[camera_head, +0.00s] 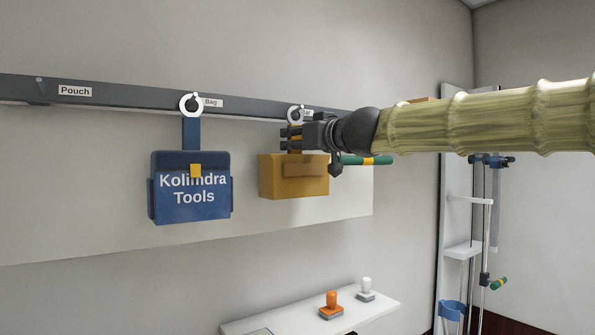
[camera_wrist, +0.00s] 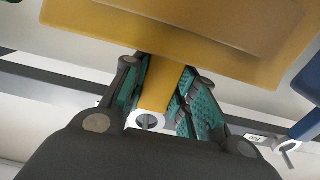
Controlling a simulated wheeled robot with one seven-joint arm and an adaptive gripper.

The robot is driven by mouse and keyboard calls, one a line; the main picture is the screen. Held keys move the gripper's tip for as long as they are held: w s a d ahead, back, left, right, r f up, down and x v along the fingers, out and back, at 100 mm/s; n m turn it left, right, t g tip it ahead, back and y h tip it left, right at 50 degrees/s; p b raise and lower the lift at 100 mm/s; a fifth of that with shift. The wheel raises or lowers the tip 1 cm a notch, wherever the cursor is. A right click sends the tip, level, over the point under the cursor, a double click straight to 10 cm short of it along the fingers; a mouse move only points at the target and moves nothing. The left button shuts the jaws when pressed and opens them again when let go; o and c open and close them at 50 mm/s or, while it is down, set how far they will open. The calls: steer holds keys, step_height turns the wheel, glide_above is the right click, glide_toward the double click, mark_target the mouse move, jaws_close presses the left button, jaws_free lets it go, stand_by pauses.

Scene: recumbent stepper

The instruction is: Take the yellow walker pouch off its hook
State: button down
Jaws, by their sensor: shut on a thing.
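The yellow pouch (camera_head: 282,181) hangs upright below the dark wall rail, right of the blue bag. My gripper (camera_head: 290,139) comes in from the right and is shut on the pouch's strap, just above the pouch body. In the wrist view, the green-padded fingers (camera_wrist: 160,78) lie on both sides of the yellow strap (camera_wrist: 160,88), with the pouch body (camera_wrist: 190,35) beyond them. The strap's white ring (camera_head: 295,114) is at the rail; it also shows in the wrist view (camera_wrist: 150,121). A grey peg appears within the ring, but I cannot tell how far it sits on it.
The blue bag (camera_head: 192,197) hangs close on the left by its own ring (camera_head: 191,104). An empty hook (camera_head: 41,86) is by the "Pouch" label (camera_head: 75,91). A green handle (camera_head: 367,160) is right of the pouch. A shelf (camera_head: 300,322) with stamps is below.

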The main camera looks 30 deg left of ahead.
steer(key=shift+r, duration=0.2)
steer(key=shift+d, duration=0.1)
steer(key=shift+s+d+r, duration=0.1)
steer(key=shift+s+d, duration=0.05)
steer(key=shift+d, duration=0.25)
steer(key=r+b+v, duration=0.1)
steer(key=v, duration=0.7)
steer(key=shift+r, duration=0.3)
stand_by(0.7)
steer(key=shift+a, duration=0.1)
